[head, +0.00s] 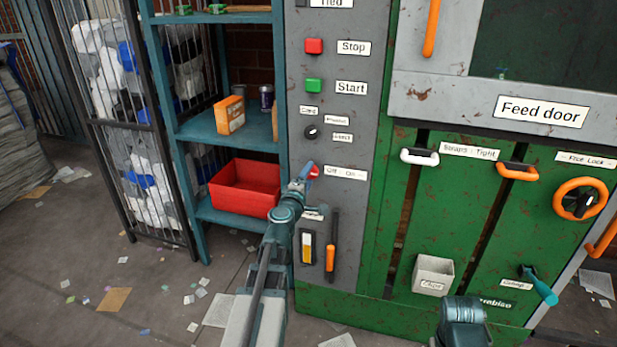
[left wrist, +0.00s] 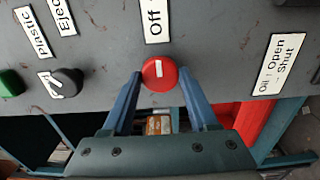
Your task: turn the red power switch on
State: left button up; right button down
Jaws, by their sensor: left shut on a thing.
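The red power switch (head: 314,171) is a round knob on the grey control panel, beside an "Off On" label (head: 346,173). My left gripper (head: 303,175) reaches it from the left and partly covers it in the head view. In the left wrist view the red knob (left wrist: 159,73) sits between the two blue fingertips of my left gripper (left wrist: 160,82), which is shut on it. A short white mark shows on the knob's face. I cannot tell which setting it points to.
Stop (head: 314,46) and Start (head: 313,86) buttons and a black selector knob (head: 311,132) are above the switch. An orange-handled lever (head: 331,258) is below. A red bin (head: 244,188) stands on the blue shelf at left. The green machine (head: 380,210) fills the right.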

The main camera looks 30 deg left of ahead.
dwell(0.5)
pick_arm(q)
jog(key=o, duration=1.4)
jog(key=shift+s, duration=0.1)
